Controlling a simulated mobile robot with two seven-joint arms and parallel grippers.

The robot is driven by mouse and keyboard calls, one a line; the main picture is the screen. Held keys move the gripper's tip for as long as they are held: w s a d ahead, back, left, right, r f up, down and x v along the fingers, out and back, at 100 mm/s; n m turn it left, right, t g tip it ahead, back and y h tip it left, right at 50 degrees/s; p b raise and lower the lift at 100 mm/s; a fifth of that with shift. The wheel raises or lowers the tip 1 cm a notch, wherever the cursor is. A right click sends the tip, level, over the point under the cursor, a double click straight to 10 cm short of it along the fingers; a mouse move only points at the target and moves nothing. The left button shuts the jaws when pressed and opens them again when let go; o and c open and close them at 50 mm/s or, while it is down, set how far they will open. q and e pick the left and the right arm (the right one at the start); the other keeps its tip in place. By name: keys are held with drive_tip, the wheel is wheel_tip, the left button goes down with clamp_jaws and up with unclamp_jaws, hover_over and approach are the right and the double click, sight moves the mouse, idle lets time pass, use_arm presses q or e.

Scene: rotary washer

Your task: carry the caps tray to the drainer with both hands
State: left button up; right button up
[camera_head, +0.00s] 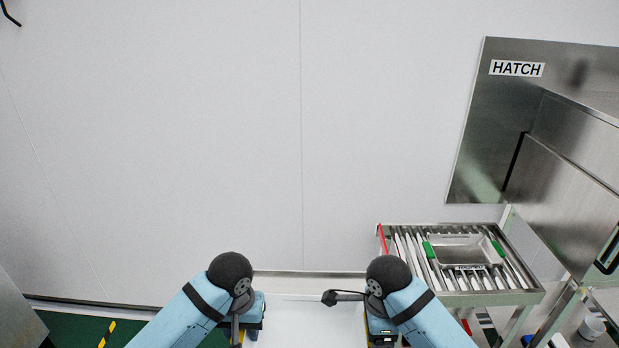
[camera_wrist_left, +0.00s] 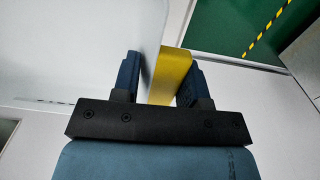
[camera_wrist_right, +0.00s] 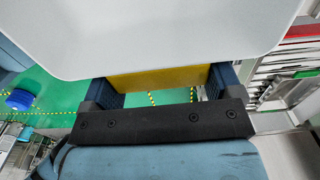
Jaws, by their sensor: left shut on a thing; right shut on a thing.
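A pale tray (camera_head: 306,322), seemingly the caps tray, is held between my two grippers at the bottom of the head view; no caps show. My left gripper (camera_head: 245,328) is shut on its yellow handle (camera_wrist_left: 173,76) at one side. My right gripper (camera_head: 381,332) is shut on the other yellow handle (camera_wrist_right: 160,76). The pale tray also shows in the left wrist view (camera_wrist_left: 75,50) and the right wrist view (camera_wrist_right: 150,35). In the head view the fingertips are partly hidden by my arms. I cannot identify the drainer by any label.
A steel roller rack (camera_head: 400,262) stands at the right against the wall, bearing a steel tray with green handles (camera_head: 466,250). A steel hatch (camera_head: 516,120) is above it. A steel cabinet (camera_head: 15,315) edges in at lower left. The wall ahead is bare; green floor (camera_head: 75,325) shows.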

use_arm(q)
drive_tip(key=s+r, duration=0.3)
drive_tip(key=r, duration=0.6)
drive_tip(key=s+r, duration=0.3)
drive_tip(key=r, duration=0.7)
use_arm(e)
drive_tip(key=s+r, duration=0.1)
drive_tip(key=r, duration=0.5)
drive_tip(key=s+r, duration=0.2)
drive_tip(key=r, duration=0.4)
drive_tip(key=s+r, duration=0.2)
drive_tip(key=r, duration=0.5)
drive_tip(key=shift+s, duration=0.2)
use_arm(q)
drive_tip(key=w+r, duration=0.7)
drive_tip(key=w, duration=0.5)
drive_tip(key=shift+w+r, duration=0.2)
drive_tip(key=shift+r, duration=0.1)
use_arm(e)
drive_tip(key=w+r, duration=0.2)
drive_tip(key=w, duration=0.2)
drive_tip(key=w+r, duration=0.3)
drive_tip(key=w, duration=0.1)
drive_tip(key=w+r, duration=0.3)
drive_tip(key=w, duration=0.1)
use_arm(q)
drive_tip(key=shift+s+a, duration=0.1)
use_arm(e)
drive_tip(key=shift+s, duration=0.1)
